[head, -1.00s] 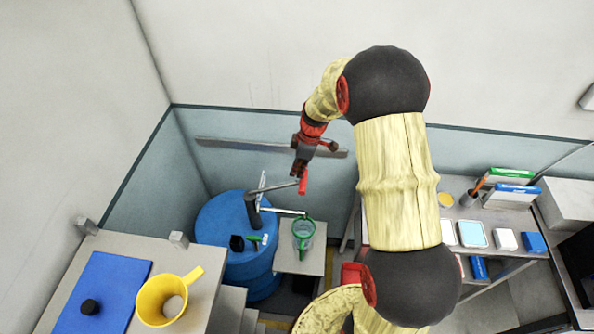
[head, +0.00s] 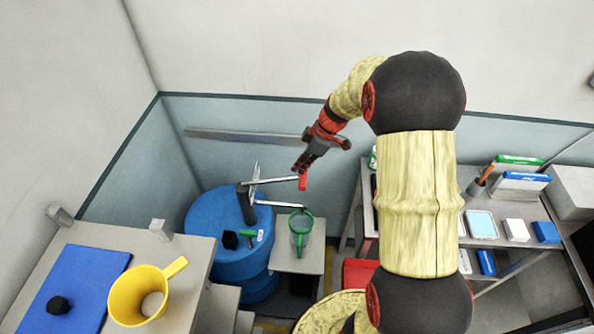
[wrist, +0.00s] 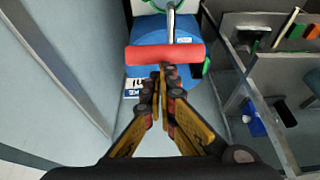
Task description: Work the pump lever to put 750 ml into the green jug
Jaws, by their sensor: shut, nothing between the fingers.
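The pump (head: 246,206) stands on top of a blue drum (head: 215,215). Its lever (head: 275,182) reaches right and ends in a red grip (head: 303,182), which also crosses the wrist view (wrist: 165,53). My gripper (head: 300,168) is at that grip, fingers shut together with nothing between them. In the wrist view its fingertips (wrist: 160,74) meet just below the red bar; I cannot tell if they touch it. The green jug (head: 300,240) stands on a small stand under the end of the spout (head: 280,204). Its liquid level is not readable.
A table at left holds a yellow jug (head: 142,295), a blue mat (head: 78,290) and a black knob-like object (head: 58,305). A cluttered shelf (head: 450,225) is at right.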

